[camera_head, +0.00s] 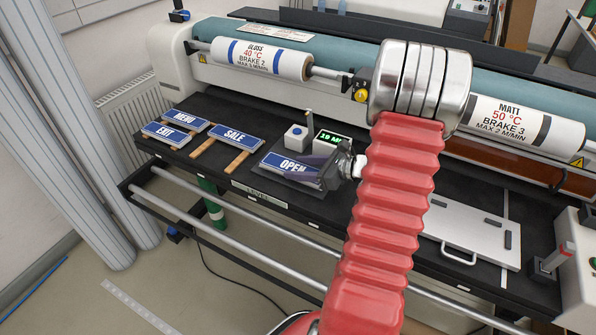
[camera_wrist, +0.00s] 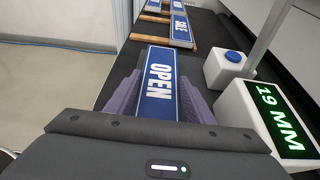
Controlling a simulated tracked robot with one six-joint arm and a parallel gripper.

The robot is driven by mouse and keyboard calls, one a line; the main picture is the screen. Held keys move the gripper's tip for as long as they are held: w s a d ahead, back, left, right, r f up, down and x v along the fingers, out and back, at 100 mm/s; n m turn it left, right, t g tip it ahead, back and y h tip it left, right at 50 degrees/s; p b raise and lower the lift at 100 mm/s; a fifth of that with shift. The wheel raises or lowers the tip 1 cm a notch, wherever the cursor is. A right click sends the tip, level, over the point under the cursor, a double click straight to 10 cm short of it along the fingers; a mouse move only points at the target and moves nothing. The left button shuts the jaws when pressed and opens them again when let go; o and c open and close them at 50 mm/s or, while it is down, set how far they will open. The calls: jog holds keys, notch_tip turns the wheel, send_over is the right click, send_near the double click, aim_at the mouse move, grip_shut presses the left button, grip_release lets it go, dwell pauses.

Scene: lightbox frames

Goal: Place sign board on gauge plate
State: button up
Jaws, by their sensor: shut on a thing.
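My gripper (camera_wrist: 158,98) is shut on the blue OPEN sign board (camera_wrist: 159,82), with a purple-grey finger along each long side. In the head view the OPEN board (camera_head: 290,165) lies level, over a dark grey plate (camera_head: 268,178) that looks like the gauge plate. My gripper (camera_head: 308,176) reaches it from the right. I cannot tell whether the board touches the plate. The gauge display (camera_head: 331,141) stands just behind and reads 19 MM in the wrist view (camera_wrist: 284,118).
MENU (camera_head: 182,118), EXIT (camera_head: 168,134) and SALE (camera_head: 233,138) boards lie on wooden strips at the left. A blue-button box (camera_head: 296,137) stands behind the OPEN board. Printed rollers (camera_head: 265,60) run along the back. A white plate with a handle (camera_head: 468,232) lies at the right.

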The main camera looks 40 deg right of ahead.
jog(key=shift+f, duration=0.45)
jog(key=o, duration=1.1)
jog(key=shift+f, duration=0.1)
jog(key=shift+s+d+r, duration=0.1)
jog(key=shift+s+r, duration=0.1)
jog(key=v, duration=1.1)
jog(key=shift+s+r, duration=0.15)
jog(key=shift+s, duration=0.1)
